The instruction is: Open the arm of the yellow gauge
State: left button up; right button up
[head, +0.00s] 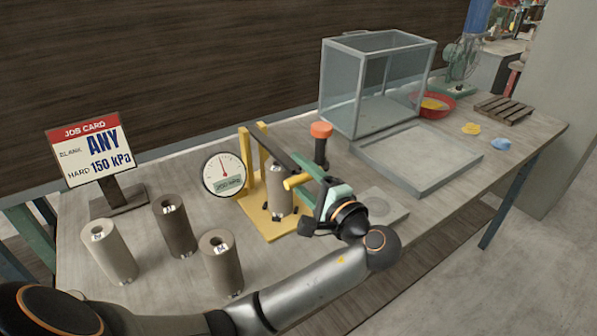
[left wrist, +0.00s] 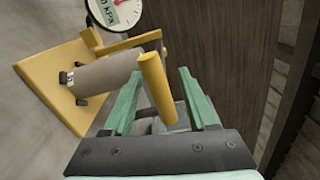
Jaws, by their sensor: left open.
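The yellow gauge (head: 268,222) stands mid-table, with a yellow base, upright posts and a round white dial (head: 224,173). A grey-brown clay cylinder (head: 278,188) stands on its base; it also shows in the left wrist view (left wrist: 106,72). The gauge's dark arm (head: 297,158) reaches over the cylinder from the posts and carries a yellow handle (head: 297,181). My left gripper (head: 322,196) is at the handle. In the left wrist view the yellow handle (left wrist: 155,85) lies between the two green fingers of my left gripper (left wrist: 162,100), which stand apart. My right gripper is out of view.
Several clay cylinders (head: 174,226) stand on the left of the table near a job card (head: 91,150). A red-topped black post (head: 321,146) stands behind my gripper. A glass box (head: 372,85), a grey tray (head: 417,155) and a red bowl (head: 434,104) are to the right.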

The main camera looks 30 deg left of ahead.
pick_arm(q)
grip_shut()
dwell(0.4)
dwell(1.0)
